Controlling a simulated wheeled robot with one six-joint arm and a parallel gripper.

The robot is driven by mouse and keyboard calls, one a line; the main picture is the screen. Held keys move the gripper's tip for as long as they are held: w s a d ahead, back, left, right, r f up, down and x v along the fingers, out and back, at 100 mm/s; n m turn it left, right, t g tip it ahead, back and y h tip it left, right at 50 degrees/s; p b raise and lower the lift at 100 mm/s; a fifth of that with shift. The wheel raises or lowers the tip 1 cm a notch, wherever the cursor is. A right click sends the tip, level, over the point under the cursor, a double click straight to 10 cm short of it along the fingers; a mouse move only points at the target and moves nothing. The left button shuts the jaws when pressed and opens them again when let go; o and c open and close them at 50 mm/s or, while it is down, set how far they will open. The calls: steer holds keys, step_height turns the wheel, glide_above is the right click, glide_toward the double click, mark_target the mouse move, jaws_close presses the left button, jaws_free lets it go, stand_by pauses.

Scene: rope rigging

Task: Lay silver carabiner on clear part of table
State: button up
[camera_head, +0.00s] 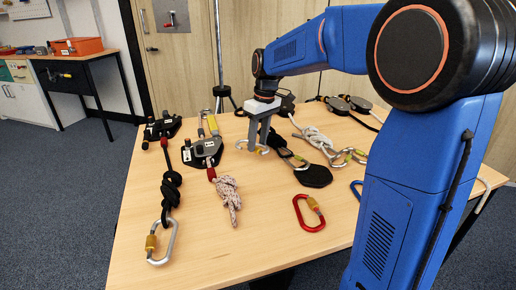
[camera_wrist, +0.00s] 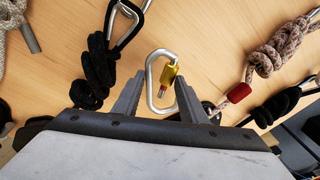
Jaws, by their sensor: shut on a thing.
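My gripper (camera_head: 259,148) is above the middle of the wooden table (camera_head: 250,240), pointing down. It is shut on the silver carabiner (camera_head: 240,146), which has a gold sleeve. In the wrist view the carabiner (camera_wrist: 150,84) stands out between the two grey fingers (camera_wrist: 160,80), its gold and red sleeve to the right. In the head view the fingers and arm partly hide it. How high it is above the table is hard to tell.
Left of my gripper lie a black knotted rope with another carabiner (camera_head: 174,243) and a pale knotted rope (camera_head: 227,192). A black pad (camera_head: 315,176) and red carabiner (camera_head: 299,212) lie to the right. Bare wood shows at the front middle.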

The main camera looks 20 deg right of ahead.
mark_target(257, 158)
steer(key=shift+f, duration=1.4)
steer(key=shift+s+f, duration=0.1)
steer(key=shift+f, duration=0.5)
steer(key=o, duration=0.8)
steer(key=shift+f, duration=0.15)
steer(key=shift+r, duration=0.5)
step_height(257, 158, up, 12)
steer(key=d, duration=0.1)
steer(key=shift+d+r, duration=0.2)
steer(key=shift+r, duration=0.05)
steer(key=shift+s, duration=0.1)
